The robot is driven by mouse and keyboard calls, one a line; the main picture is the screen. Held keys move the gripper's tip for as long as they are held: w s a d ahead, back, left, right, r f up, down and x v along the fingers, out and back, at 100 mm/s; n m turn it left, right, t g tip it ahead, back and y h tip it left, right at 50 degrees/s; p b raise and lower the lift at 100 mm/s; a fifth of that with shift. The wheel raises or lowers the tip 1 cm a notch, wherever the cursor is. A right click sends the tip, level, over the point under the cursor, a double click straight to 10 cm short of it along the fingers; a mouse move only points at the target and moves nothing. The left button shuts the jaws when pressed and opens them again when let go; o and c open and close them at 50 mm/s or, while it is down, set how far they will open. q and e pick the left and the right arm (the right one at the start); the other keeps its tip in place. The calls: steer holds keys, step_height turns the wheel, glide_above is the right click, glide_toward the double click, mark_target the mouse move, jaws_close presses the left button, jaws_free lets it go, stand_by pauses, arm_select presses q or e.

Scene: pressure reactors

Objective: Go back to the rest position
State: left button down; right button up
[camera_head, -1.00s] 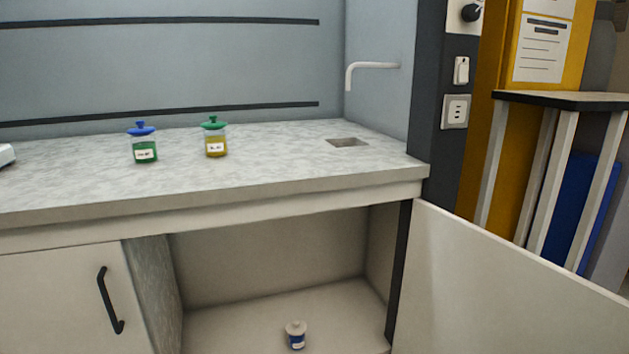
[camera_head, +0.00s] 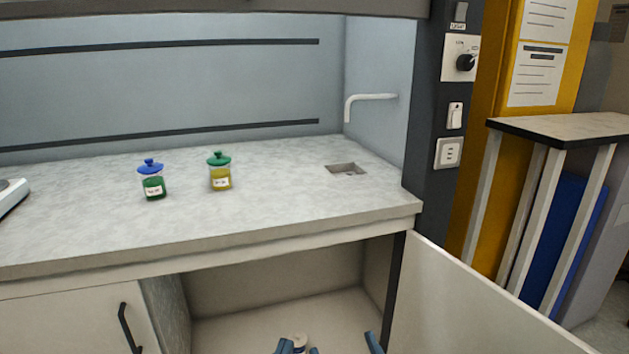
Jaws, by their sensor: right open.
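Blue fingertips show at the bottom edge in the head view. My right gripper (camera_head: 344,347) appears open, its tips spread apart. My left gripper (camera_head: 284,346) shows only a blue tip to the left of it, so I cannot tell its jaw state. A small jar with a pale lid (camera_head: 300,340) on the floor of the open cabinet shows just behind the tips. Its lower part is hidden, and I cannot tell whether anything touches it.
On the worktop (camera_head: 270,215) stand a blue-lidded jar (camera_head: 153,187) with green contents and a green-lidded jar (camera_head: 220,180) with yellow contents. A sink (camera_head: 346,170) lies back right. The open cabinet door (camera_head: 470,310) juts out at right. A side table (camera_head: 560,130) stands beyond.

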arm_select(q)
steer(key=s+a+f+g+y+p, duration=0.2)
steer(key=a+f+g+y+p, duration=0.15)
steer(key=f+g+p, duration=0.55)
arm_select(e)
steer(key=s+d+f+g+h+p, duration=0.2)
steer(key=d+f+g+h, duration=0.15)
steer(key=f+g, duration=0.55)
arm_select(q)
steer(key=s+a+f+g+y+p, duration=0.1)
steer(key=s+a+g+p, duration=0.1)
steer(key=s+g+p, duration=0.3)
steer(key=s+a+f+g+y+p, duration=0.1)
steer(key=s+a+g+p, duration=0.2)
steer(key=s, duration=0.7)
steer(key=shift+n+g+y+p, duration=0.35)
steer(key=shift+n+g+p, duration=0.05)
steer(key=shift+g+p, duration=0.9)
arm_select(e)
steer(key=s+d+f+g+h, duration=0.1)
steer(key=s+d+g, duration=0.1)
steer(key=s+g, duration=0.3)
steer(key=s+d+f+g+h, duration=0.1)
steer(key=s+d+g, duration=0.2)
steer(key=s, duration=0.7)
steer(key=shift+m+g+h, duration=0.35)
steer(key=shift+m+g, duration=0.05)
steer(key=shift+g, duration=0.9)
